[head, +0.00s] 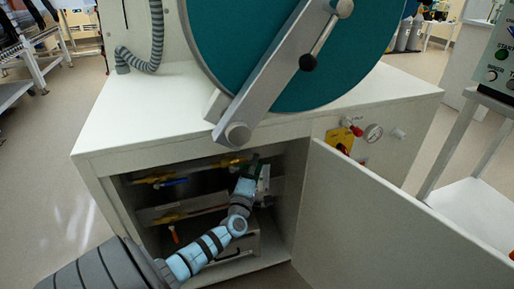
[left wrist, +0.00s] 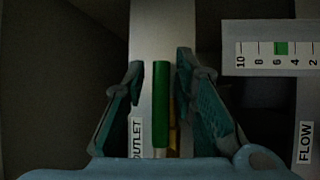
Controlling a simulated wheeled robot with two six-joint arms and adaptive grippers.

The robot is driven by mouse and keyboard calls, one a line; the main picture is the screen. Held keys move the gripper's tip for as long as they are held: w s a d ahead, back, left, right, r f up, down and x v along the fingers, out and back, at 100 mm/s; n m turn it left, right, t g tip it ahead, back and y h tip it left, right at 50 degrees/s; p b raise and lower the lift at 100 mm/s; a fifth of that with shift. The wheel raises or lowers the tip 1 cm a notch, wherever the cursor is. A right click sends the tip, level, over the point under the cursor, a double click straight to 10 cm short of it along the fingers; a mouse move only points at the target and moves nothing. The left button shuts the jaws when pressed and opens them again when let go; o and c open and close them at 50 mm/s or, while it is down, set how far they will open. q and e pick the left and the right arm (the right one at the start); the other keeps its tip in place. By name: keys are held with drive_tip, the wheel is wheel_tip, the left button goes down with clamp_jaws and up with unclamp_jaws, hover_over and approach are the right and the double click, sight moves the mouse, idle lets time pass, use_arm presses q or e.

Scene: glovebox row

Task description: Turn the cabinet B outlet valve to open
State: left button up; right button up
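The outlet valve shows a green lever handle (left wrist: 160,103) in the left wrist view, standing lengthwise in the picture, with a bit of yellow body beside its lower end. An "OUTLET" label (left wrist: 137,138), partly covered, is just left of it. My left gripper (left wrist: 159,75) is open, one finger on each side of the handle with gaps visible on both sides. In the head view my left gripper (head: 250,167) is inside the open lower cabinet (head: 292,172), at its right part. Fine detail there is too small to tell. My right gripper is out of view.
The cabinet door (head: 390,225) stands open on the right. Inside are a blue-handled valve (head: 174,182), an orange handle (head: 173,234) and pipes. A flow scale (left wrist: 280,55) and "FLOW" label (left wrist: 305,142) are right of the gripper.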

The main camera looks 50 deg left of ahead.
use_arm(q)
drive_tip(key=v, duration=1.2)
idle(0.6)
